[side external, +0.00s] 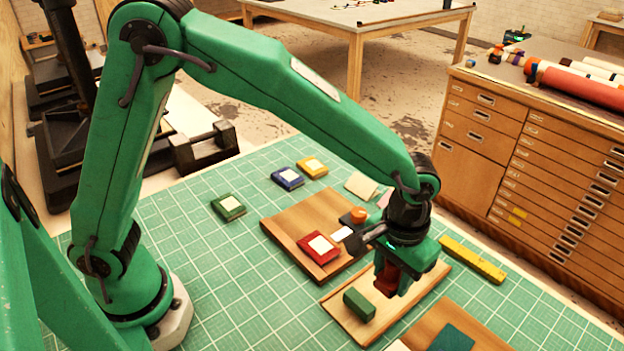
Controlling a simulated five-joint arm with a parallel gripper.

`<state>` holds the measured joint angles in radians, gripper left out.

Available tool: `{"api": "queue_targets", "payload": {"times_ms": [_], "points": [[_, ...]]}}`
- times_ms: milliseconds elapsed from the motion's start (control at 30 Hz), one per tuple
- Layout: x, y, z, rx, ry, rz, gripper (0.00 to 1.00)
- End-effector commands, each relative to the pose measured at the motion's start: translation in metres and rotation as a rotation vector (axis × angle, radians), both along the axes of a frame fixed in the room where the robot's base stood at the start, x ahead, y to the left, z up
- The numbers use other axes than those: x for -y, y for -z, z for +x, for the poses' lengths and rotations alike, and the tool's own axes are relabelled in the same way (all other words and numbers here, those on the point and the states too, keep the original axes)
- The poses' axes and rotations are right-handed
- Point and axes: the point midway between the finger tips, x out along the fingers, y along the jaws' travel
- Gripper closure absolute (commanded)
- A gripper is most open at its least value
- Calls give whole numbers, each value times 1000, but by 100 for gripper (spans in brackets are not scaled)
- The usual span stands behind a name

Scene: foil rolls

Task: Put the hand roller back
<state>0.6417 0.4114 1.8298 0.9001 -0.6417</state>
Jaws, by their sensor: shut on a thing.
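My gripper (391,286) points down over a pale wooden board (338,309) at the lower middle. It is shut on a dark red piece (387,279), partly hidden by the jaws. I cannot tell for sure whether this is the hand roller or whether it touches the board. A dark green block (360,304) lies on the board, just left of and in front of the jaws. A dark tool with an orange knob (358,215) sits at the right edge of a brown wooden board (297,215), behind the gripper.
A red pad (319,247) lies on the brown board. Green (228,207), blue (288,178) and yellow (312,167) pads lie behind on the green mat (255,290). A yellow bar (472,260) lies right. Another board (480,330) with a teal piece (452,338) is in front.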

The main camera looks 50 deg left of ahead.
Motion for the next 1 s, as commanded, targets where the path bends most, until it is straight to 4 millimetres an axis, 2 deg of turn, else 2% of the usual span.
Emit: {"api": "queue_targets", "payload": {"times_ms": [200,400,767,1000], "points": [[-18,22,32,-1,-4,0,83],[-30,36,52,-1,-1,1,83],[-33,42,58,0,0,0,83],[-33,66,57,-3,0,2,83]]}}
